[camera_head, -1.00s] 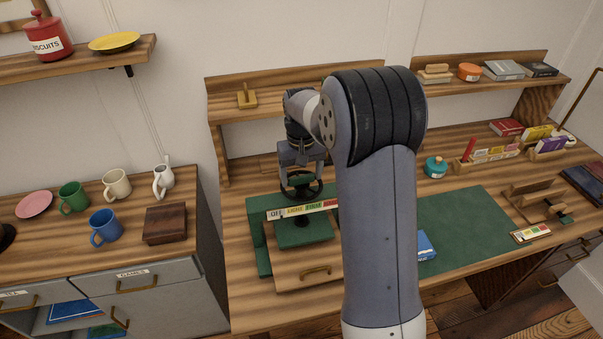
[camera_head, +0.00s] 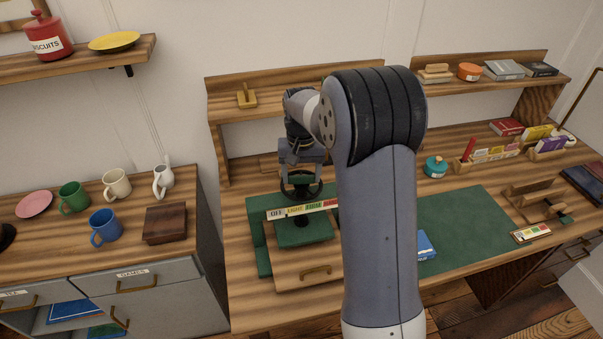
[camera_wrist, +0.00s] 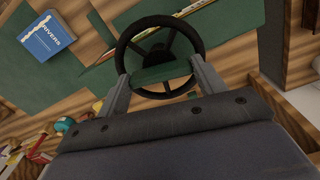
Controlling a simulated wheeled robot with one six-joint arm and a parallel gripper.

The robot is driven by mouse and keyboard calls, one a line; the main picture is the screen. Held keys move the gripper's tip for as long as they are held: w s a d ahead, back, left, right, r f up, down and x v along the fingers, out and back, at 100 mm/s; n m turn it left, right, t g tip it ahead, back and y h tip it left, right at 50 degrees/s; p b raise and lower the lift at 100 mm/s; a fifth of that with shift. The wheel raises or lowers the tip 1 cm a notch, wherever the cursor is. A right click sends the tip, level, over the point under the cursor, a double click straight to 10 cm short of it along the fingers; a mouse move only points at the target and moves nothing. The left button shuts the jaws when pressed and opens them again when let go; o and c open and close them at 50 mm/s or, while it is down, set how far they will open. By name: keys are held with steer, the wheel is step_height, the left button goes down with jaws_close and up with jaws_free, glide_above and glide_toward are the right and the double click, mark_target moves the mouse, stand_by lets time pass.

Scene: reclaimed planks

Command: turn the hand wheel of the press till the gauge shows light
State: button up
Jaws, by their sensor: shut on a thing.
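The press (camera_head: 302,232) is dark green and stands on the left of the desk. Its black hand wheel (camera_head: 301,189) lies flat on top and shows large in the wrist view (camera_wrist: 160,38). My gripper (camera_head: 301,175) comes down from above and is shut on the hand wheel, with one finger on each side of it in the wrist view (camera_wrist: 160,75). The gauge strip (camera_head: 301,209) on the press front reads OFF, LIGHT, FIRM and a red end part cut off by my arm. I cannot make out where its pointer stands.
My arm hides the middle of the desk. A wooden box (camera_head: 165,224) and mugs stand on the left cabinet. A teal pot (camera_head: 435,167) stands behind the mat.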

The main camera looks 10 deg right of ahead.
mark_target(302, 176)
steer(key=m, duration=0.4)
steer(key=shift+m, duration=0.3)
stand_by(0.3)
steer(key=o, duration=1)
step_height(302, 176, up, 11)
steer(key=shift+f+b, duration=0.1)
steer(key=shift+b, duration=0.55)
